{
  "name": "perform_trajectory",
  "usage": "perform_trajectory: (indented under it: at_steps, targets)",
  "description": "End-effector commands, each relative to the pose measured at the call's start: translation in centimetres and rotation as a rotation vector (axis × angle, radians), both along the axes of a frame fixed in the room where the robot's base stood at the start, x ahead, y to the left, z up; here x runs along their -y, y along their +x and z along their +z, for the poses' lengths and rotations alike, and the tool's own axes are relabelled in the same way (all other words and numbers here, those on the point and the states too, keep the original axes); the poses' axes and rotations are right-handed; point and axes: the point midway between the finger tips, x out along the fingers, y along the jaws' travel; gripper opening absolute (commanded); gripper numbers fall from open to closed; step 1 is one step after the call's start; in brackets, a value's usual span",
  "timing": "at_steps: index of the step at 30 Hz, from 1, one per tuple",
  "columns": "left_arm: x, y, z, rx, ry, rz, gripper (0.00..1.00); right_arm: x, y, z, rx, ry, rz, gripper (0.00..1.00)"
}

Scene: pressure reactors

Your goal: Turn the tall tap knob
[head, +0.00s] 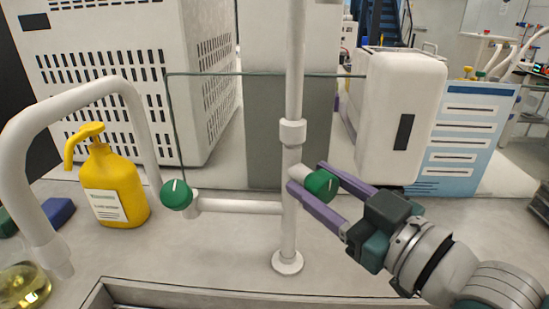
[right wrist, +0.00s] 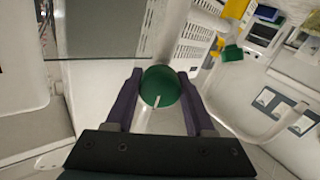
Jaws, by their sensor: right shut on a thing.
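The tall tap (head: 289,225) is a white upright pipe on a round foot on the bench. Its green knob (head: 321,184) with a white mark sits on a short stub at the right of the pipe. My right gripper (head: 306,177) comes in from the lower right and is shut on this knob, one purple finger on each side. In the right wrist view the knob (right wrist: 160,86) shows between the fingers, its white mark pointing down in the picture. My left gripper is not in view.
A second green knob (head: 176,194) sits on a side pipe to the left. A curved white spout (head: 75,95), a yellow soap bottle (head: 113,188) and a blue item (head: 59,211) stand left. A sink edge (head: 200,293) runs along the front. A clear panel stands behind the tap.

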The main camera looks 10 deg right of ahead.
Motion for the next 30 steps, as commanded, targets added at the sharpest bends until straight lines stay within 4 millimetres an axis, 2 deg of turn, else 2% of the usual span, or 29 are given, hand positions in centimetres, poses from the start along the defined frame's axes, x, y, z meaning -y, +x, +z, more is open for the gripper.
perform_trajectory:
  at_steps: [1,7,17,30]
  targets:
    - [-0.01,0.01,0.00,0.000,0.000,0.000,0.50,0.01,-0.01,-0.02,0.000,0.000,0.000,0.21]
    - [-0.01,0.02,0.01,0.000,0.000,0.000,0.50,0.01,-0.02,-0.02,0.000,0.000,0.000,0.00]
    - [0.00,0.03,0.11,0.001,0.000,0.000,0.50,0.01,-0.03,-0.03,0.021,-0.050,0.000,0.00]
    - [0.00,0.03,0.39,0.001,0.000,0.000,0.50,-0.01,-0.04,-0.05,0.143,-0.329,0.000,0.00]
